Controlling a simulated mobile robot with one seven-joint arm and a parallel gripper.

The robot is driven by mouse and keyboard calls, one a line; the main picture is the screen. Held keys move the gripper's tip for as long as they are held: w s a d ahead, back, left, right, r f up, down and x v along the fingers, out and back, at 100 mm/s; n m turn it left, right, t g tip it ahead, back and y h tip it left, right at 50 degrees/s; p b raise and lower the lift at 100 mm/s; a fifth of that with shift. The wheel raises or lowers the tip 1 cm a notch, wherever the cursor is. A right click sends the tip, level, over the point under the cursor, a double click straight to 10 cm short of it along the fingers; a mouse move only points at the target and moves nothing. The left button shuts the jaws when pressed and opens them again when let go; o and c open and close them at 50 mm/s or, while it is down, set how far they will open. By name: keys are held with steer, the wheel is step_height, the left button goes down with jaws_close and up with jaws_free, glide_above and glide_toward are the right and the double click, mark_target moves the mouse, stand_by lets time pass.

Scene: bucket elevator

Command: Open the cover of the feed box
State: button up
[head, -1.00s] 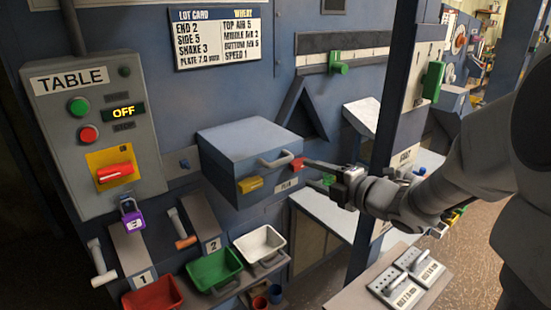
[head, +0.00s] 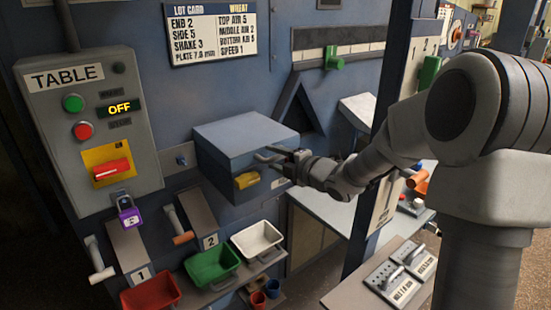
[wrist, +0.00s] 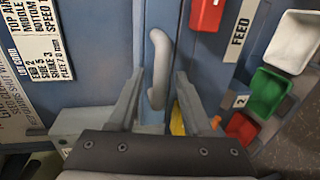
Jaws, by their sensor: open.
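The feed box (head: 222,178) is a blue-grey box on the machine wall in the head view. Its cover (head: 243,132) is down, with a pale bar handle (wrist: 158,50) at the front. A yellow latch (head: 247,180) sits on the box front below the handle. My gripper (head: 277,154) is at the front right of the box, open. In the wrist view the handle stands between its two fingers (wrist: 159,82); I cannot tell whether they touch it. My gripper hides part of the handle and the box's right front in the head view.
A red part (wrist: 207,14) and the FEED label (wrist: 239,32) are beside the handle. The TABLE control box (head: 95,140) is at left. Green (head: 213,268), red (head: 150,292) and white (head: 257,240) bins are below. A dark post (head: 372,200) stands at right.

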steer(key=shift+c, duration=0.3)
jaws_close()
stand_by(1.1)
